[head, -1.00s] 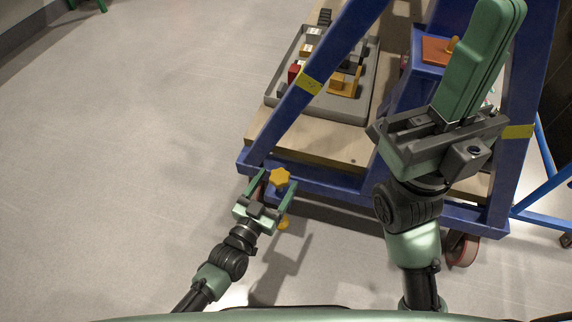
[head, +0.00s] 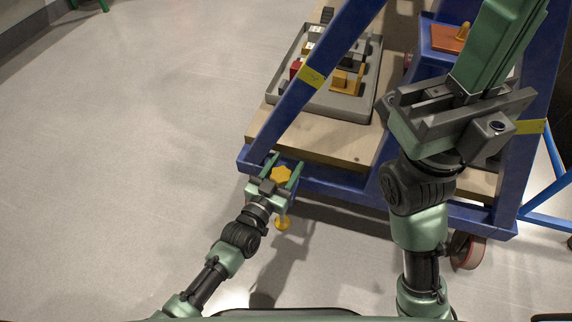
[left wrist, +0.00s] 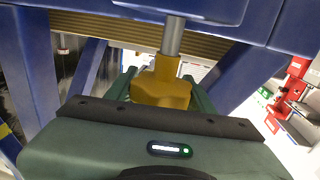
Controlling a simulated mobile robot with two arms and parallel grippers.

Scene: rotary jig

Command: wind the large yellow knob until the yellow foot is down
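The yellow star-shaped knob (head: 281,174) sits at the lower left corner of the blue frame. My left gripper (head: 285,170) has its green fingers on either side of the knob, with small gaps showing. In the left wrist view the knob (left wrist: 160,90) stands between the fingers, below a grey metal rod (left wrist: 173,37). The yellow foot (head: 282,223) shows below the gripper. I cannot tell whether it touches the floor. My right gripper (head: 490,55) is raised at the right, its green fingers together, with nothing seen between them.
The blue frame (head: 335,184) carries a wooden board (head: 335,137) and a grey tray (head: 371,85) of small parts. A red-rimmed caster (head: 467,250) stands under its right side. A blue tubular leg (head: 548,219) is at far right. The floor to the left is clear.

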